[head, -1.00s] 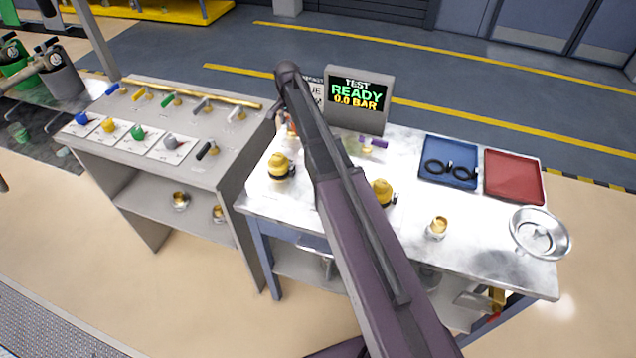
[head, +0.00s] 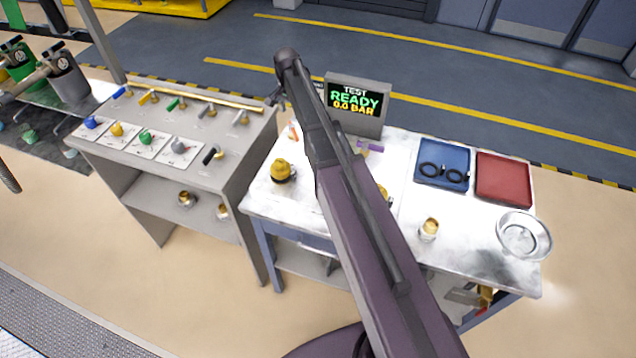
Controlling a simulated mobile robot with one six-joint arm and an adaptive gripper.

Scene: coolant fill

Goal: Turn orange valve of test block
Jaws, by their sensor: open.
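A small orange handle (head: 293,131) shows at the left of my arm, on the back part of the metal workbench (head: 470,240). It looks like the orange valve, but the test block around it is mostly hidden behind my arm. A purple valve handle (head: 370,148) shows to the right of my arm, below the test display (head: 355,105), which reads READY, 0.0 BAR. My gripper (head: 274,100) shows only in small part, left of the arm's far end, above and apart from the orange handle in the picture. It is open, with nothing seen in it.
A yellow-topped fitting (head: 283,170) stands on the bench's left part. A blue tray (head: 425,176) with black rings, a red tray (head: 503,178), a brass-topped fitting (head: 429,229) and a metal bowl (head: 524,236) are to the right. A grey valve console (head: 165,95) adjoins on the left.

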